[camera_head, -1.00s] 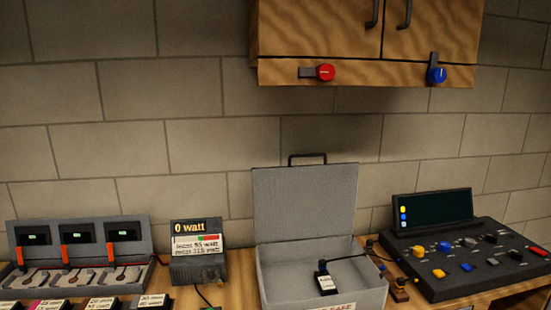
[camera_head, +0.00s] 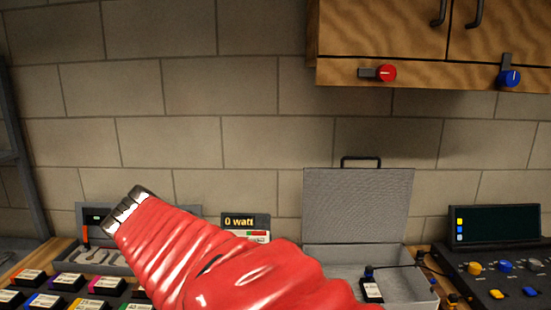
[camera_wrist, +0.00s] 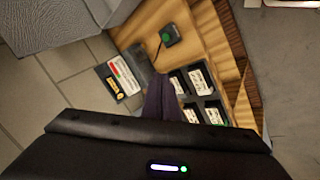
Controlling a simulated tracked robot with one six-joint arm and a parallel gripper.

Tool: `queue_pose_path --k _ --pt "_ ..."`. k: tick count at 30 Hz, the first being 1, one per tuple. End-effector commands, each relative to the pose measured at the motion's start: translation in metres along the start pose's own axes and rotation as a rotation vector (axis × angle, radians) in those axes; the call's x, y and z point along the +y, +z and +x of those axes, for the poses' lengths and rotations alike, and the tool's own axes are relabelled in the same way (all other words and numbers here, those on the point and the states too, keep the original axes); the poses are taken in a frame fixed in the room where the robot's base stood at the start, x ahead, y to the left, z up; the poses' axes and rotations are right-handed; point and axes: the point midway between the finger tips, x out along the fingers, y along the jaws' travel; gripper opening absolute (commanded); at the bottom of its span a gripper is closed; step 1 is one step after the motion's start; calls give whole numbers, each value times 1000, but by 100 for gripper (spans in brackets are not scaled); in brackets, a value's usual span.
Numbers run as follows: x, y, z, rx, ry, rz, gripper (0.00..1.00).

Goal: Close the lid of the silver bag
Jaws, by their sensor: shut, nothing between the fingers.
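The silver bag is a grey hard case (camera_head: 335,262) at the right of the head view. Its lid (camera_head: 357,205) stands open and upright at the back, with a dark handle on its top edge. A black labelled block (camera_head: 371,288) with a cable lies inside. A grey textured surface (camera_wrist: 50,22) at the wrist view's top left looks like part of the case. My gripper (camera_wrist: 160,80) shows as dark, closed fingers in the wrist view, holding nothing and apart from that surface. In the head view my red arm crosses the lower left; the fingers are not clear there.
A watt display (camera_head: 246,226) stands left of the case; it also shows in the wrist view (camera_wrist: 119,79). Several labelled black blocks (camera_head: 66,281) lie at lower left. A control console (camera_head: 495,225) stands at right. A wooden cabinet (camera_head: 400,75) hangs above.

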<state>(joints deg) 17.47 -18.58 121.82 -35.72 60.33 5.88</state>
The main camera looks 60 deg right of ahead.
Motion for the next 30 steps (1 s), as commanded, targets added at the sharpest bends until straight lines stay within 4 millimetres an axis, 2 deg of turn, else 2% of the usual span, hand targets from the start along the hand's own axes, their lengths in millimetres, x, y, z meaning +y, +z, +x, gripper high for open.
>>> queue_pose_path --k 1,10,21,27,30 --pt "21 -6 9 -29 51 3 0" --pt "148 -27 48 -187 360 5 0" --pt "299 -32 87 -386 734 -13 0" --pt "364 -27 102 -474 908 -34 0" --pt "382 -25 106 -498 960 -42 0"
